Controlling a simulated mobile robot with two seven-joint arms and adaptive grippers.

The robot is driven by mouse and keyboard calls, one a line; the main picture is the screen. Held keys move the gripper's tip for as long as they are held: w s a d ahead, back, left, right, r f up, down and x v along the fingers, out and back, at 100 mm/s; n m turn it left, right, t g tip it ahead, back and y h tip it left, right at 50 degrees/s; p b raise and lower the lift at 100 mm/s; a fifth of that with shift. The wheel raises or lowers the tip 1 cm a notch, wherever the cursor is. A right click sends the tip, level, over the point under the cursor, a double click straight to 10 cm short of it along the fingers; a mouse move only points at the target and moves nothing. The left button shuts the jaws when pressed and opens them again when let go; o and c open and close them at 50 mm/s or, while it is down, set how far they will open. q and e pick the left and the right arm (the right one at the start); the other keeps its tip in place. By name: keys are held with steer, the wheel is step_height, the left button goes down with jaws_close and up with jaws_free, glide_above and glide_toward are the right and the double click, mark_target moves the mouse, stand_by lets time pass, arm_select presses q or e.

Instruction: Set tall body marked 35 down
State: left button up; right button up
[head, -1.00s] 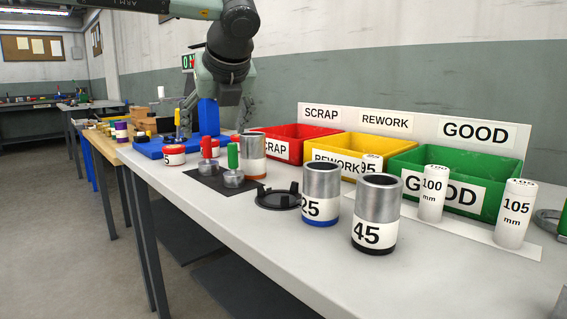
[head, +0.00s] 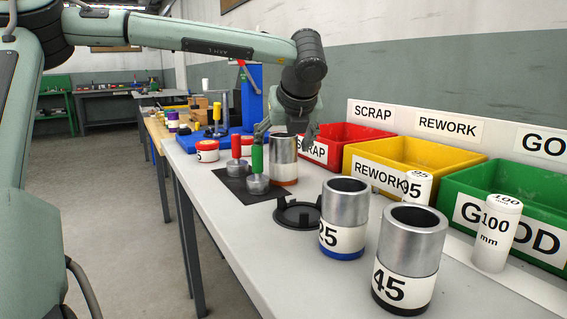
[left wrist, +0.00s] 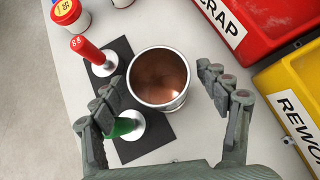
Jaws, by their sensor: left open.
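A tall metal body (head: 284,165) with an orange lower band stands upright on the bench, beside the dark mat. No number on it can be read, so I cannot tell if it is the 35. In the left wrist view the open-topped body (left wrist: 160,78) shows a coppery inside. My left gripper (head: 287,132) is open above it, its fingers (left wrist: 160,84) on either side with gaps. Two other tall bodies stand nearer: the one marked 25 (head: 344,205) with a blue base, and the one marked 45 (head: 411,250) with a black base. My right gripper is not in view.
The dark mat (head: 233,184) holds red-handled (head: 236,148) and green-handled (head: 257,160) gauges. A black round fixture (head: 297,213) lies in front. Red (head: 343,134), yellow (head: 447,155) and green (head: 475,185) bins line the back. White cylinders, one marked 100 mm (head: 496,235), stand before the bins.

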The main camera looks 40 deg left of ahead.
arm_select(q)
steer(key=shift+w+a+f, duration=0.15)
steer(key=shift+a+f, duration=0.05)
steer(key=shift+f, duration=0.1)
steer(key=shift+c, duration=0.2)
steer(key=c, duration=1.3)
steer(key=shift+o, duration=0.2)
steer(key=shift+r, duration=0.15)
